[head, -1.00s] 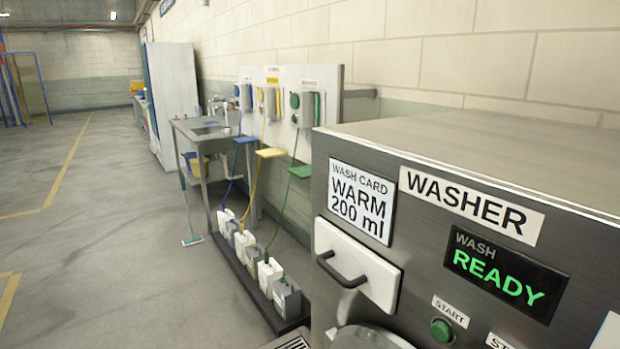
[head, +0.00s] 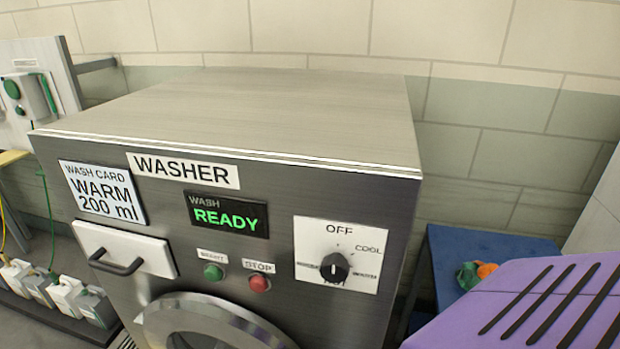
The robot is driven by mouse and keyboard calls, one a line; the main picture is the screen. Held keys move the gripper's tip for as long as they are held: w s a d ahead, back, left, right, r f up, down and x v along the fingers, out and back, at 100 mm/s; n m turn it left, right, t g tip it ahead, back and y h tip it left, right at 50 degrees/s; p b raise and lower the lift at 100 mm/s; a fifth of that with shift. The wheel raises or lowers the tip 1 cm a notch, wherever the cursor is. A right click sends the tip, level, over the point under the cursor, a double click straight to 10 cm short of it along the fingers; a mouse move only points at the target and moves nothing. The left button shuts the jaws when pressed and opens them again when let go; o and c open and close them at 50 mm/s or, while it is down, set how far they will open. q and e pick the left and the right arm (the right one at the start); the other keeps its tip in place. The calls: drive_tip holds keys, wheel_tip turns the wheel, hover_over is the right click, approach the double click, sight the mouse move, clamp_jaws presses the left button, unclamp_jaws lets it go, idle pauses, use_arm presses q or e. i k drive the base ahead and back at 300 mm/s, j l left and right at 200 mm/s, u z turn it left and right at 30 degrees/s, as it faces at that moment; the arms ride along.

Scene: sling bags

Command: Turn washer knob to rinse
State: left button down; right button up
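The washer (head: 255,190) is a grey metal machine in the middle of the head view. Its round black knob (head: 334,268) sits on a white dial plate (head: 357,233) at the front right. The plate reads OFF at the top and COOL at the upper right. The other labels around the knob are too blurred or too covered to read surely. A pale mark on the knob appears to point up, but its exact setting is hard to tell. Neither of my grippers is in view.
The display (head: 228,214) reads WASH READY. Below it are a green start button (head: 213,272) and a red stop button (head: 259,283). A card (head: 101,193) reads WARM 200 ml above a handled drawer (head: 125,250). A purple slatted surface (head: 520,295) and a blue table (head: 485,250) stand right of the washer.

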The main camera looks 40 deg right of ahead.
sight(335, 267)
drive_tip(key=l+z, duration=0.75)
